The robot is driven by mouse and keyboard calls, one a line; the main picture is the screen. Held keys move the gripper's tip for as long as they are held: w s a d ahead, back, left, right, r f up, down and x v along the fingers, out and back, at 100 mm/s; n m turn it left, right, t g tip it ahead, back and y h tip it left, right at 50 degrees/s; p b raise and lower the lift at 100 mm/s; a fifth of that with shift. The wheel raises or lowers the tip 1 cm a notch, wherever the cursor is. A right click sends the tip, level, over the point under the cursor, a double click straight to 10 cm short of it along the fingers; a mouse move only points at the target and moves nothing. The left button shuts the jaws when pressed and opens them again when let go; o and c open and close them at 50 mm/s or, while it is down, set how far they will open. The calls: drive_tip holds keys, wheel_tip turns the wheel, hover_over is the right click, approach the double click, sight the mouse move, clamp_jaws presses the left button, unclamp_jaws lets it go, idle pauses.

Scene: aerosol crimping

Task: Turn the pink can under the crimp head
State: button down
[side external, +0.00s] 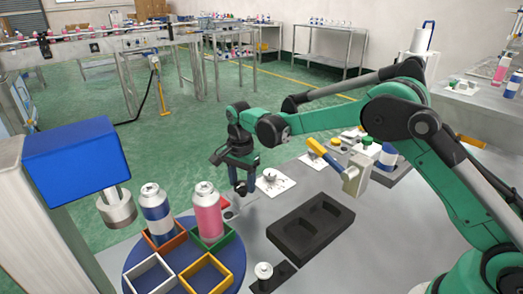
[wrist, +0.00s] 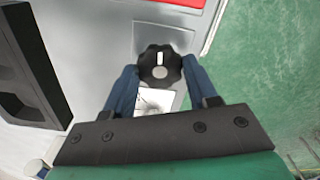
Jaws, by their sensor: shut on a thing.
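The pink can (side external: 207,214) stands upright in the green square holder (side external: 224,240) on the round blue turntable (side external: 236,256). The silver crimp head (side external: 117,208) hangs under a blue housing (side external: 75,160) at the left, apart from the pink can. A blue-and-white can (side external: 156,215) stands in the orange-brown holder, between the crimp head and the pink can. My gripper (side external: 242,190) is low behind and right of the pink can. In the wrist view my gripper (wrist: 161,68) is shut on a black knob (wrist: 161,74) with a white mark pointing toward the picture's top.
White (side external: 151,275) and yellow (side external: 207,275) holders on the turntable are empty. A black tray (side external: 311,226) with two recesses lies right of the turntable. A small silver-topped part (side external: 264,271) stands at the front. A yellow-handled tool (side external: 325,155) is behind the tray.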

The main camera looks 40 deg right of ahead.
drive_tip(key=n, duration=0.9)
drive_tip(key=shift+n, duration=0.4)
drive_tip(key=n, duration=1.3)
drive_tip(key=shift+n, duration=0.3)
drive_tip(key=n, duration=0.3)
drive_tip(key=shift+n, duration=0.4)
drive_tip(key=n, duration=0.6)
drive_tip(key=shift+n, duration=0.4)
